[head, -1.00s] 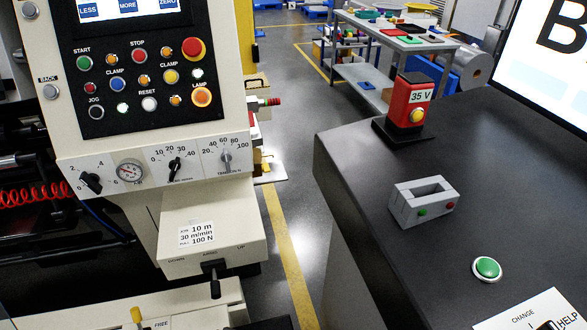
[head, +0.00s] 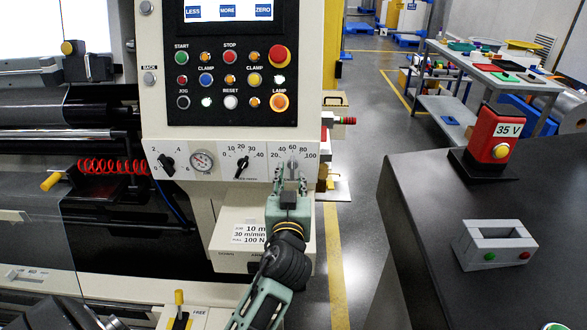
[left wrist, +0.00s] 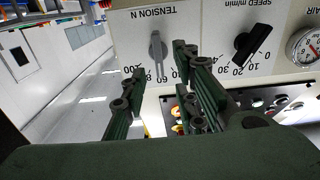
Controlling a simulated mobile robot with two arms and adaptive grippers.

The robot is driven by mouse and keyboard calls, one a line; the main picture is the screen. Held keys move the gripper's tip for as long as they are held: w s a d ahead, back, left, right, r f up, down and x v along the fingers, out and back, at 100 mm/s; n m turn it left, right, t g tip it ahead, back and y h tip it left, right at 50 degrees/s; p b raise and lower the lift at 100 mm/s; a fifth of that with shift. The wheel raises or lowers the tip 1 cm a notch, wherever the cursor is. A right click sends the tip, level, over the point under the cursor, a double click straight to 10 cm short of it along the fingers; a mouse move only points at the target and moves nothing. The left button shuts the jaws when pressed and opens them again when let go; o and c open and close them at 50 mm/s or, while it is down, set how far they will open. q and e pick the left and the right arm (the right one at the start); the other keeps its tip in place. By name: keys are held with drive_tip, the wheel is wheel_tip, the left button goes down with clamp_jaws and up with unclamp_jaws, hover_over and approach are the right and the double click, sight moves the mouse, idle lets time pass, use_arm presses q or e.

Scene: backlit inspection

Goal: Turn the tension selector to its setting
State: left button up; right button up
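The tension selector (head: 292,162) is a small grey knob at the right end of the white dial strip, on a scale marked up to 100. It stands roughly upright, near 60. In the left wrist view the selector (left wrist: 157,54) shows upside down under "TENSION N". My left gripper (head: 291,183) is just below and in front of the dial. In the left wrist view the left gripper (left wrist: 160,62) is open, one finger on each side of the knob, with gaps showing. A label (head: 251,232) on the box below reads 10 m, 30 m/min and 100 N. My right gripper is out of view.
The speed knob (head: 242,165), a pressure gauge (head: 202,160) and another black knob (head: 167,161) share the strip. The button panel (head: 231,78) is above. A dark desk (head: 430,225) with a red 35 V block (head: 495,140) stands right, across open floor.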

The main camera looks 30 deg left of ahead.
sight(292, 168)
use_arm(q)
drive_tip(key=x, duration=0.5)
drive_tip(key=shift+d+f+p, duration=0.1)
drive_tip(key=shift+p, duration=0.3)
drive_tip(key=shift+c, duration=0.2)
clamp_jaws()
